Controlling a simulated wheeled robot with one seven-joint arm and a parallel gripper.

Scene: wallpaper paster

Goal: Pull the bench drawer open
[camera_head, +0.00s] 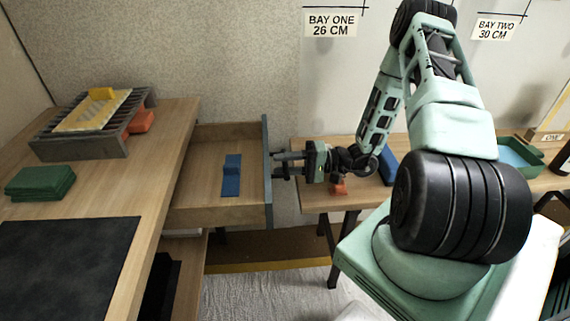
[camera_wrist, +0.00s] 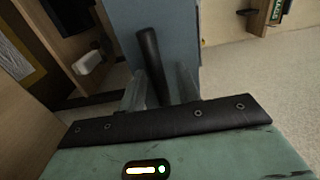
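The bench drawer (camera_head: 205,215) is pulled out from the bench, with its inside showing. Its blue-grey front panel (camera_head: 268,190) also shows in the wrist view (camera_wrist: 180,35). A dark bar handle (camera_wrist: 152,60) stands out from this front. My gripper (camera_head: 281,164) is at the front panel, with its fingers apart. In the wrist view, my gripper's fingers (camera_wrist: 161,92) lie on either side of the handle, with a gap seen at the right finger. A blue piece (camera_head: 231,178) lies inside the drawer.
The wooden bench (camera_head: 150,165) carries a grey rack (camera_head: 80,145) with a yellow-topped piece, a green stack (camera_head: 40,182) and a dark mat (camera_head: 65,265). Another table (camera_head: 315,200) stands behind my arm, bearing a green tray (camera_head: 520,155). Floor (camera_head: 270,285) is clear below the drawer front.

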